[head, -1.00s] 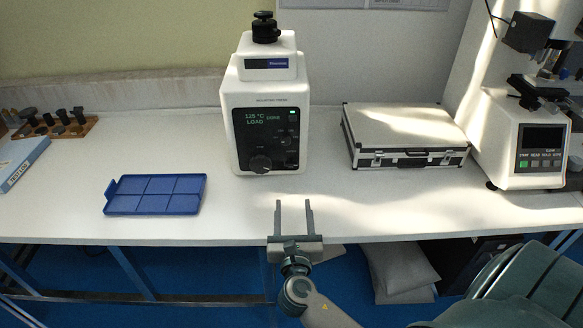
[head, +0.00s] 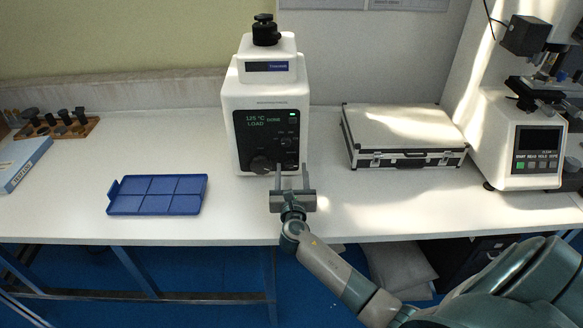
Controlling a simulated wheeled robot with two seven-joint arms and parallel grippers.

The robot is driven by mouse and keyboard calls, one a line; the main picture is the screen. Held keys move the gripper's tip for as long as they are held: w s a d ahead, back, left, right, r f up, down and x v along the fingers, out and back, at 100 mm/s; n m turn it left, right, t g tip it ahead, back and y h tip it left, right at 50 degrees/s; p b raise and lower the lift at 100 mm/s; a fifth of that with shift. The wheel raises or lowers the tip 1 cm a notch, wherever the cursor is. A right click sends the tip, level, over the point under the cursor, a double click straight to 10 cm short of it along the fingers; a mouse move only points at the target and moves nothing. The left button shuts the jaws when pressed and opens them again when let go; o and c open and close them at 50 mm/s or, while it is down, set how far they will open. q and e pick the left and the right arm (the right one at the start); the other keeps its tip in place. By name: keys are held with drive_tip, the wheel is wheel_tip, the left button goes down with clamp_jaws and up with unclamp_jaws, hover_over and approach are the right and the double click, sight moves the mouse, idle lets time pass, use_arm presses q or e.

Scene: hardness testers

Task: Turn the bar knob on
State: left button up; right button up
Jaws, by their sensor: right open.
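The white mounting press (head: 267,100) stands on the bench at the middle. My left gripper is not in view.
A blue divided tray (head: 157,206) lies on the bench to the left. A silver case (head: 404,134) lies to the right, with a hardness tester (head: 520,140) beyond it. A wooden rack (head: 57,131) of dark parts is at far left. Bench (head: 235,213) is clear around my gripper.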

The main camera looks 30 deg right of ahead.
drive_tip(key=shift+w+d, duration=0.35)
drive_tip(key=shift+w, duration=0.2)
drive_tip(key=c, duration=1.1)
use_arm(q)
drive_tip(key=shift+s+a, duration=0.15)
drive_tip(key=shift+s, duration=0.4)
